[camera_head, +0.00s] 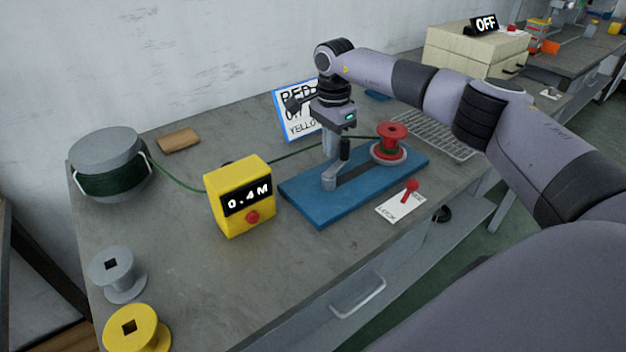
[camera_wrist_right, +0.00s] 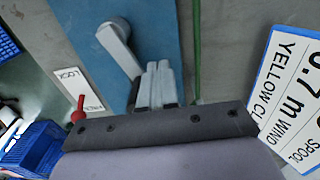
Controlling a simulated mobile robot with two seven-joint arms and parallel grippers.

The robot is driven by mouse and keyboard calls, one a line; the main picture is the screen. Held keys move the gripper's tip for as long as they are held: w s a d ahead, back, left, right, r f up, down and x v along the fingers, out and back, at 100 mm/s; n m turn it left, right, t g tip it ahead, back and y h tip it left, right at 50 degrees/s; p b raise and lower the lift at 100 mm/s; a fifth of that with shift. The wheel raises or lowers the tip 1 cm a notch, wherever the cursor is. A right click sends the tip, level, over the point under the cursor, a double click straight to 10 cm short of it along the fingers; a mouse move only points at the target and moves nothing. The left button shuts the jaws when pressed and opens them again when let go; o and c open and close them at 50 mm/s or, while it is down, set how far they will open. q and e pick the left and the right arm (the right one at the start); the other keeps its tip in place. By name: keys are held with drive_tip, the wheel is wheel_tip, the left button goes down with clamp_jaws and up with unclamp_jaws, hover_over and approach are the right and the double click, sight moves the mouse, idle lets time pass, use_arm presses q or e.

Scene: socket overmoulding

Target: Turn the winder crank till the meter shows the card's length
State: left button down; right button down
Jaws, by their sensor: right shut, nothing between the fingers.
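The winder is a blue base (camera_head: 310,202) with a grey crank arm (camera_head: 350,175), a black crank knob (camera_head: 345,150) and a red spool (camera_head: 392,135). The yellow meter (camera_head: 226,212) reads 0.4 M. The card (camera_head: 285,97) stands behind, partly hidden by my arm; in the right wrist view the card (camera_wrist_right: 296,95) shows "7 m WIND", "SPOOL" and "YELLOW CL". My right gripper (camera_head: 331,147) points down beside the knob, shut and empty. Its fingers (camera_wrist_right: 158,80) also show close to the crank arm (camera_wrist_right: 120,48); contact is unclear. My left gripper is not in view.
Green cable runs from a large drum (camera_head: 108,150) through the meter toward the spool. A red lever (camera_head: 410,190) stands on a LOCK label at the front right. Grey (camera_head: 115,275) and yellow (camera_head: 135,328) spools stand front left. A wire rack (camera_head: 440,135) lies right.

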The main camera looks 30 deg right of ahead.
drive_tip(key=shift+s+d+p, duration=0.55)
drive_tip(key=shift+s+d, duration=0.1)
drive_tip(key=shift+s, duration=0.05)
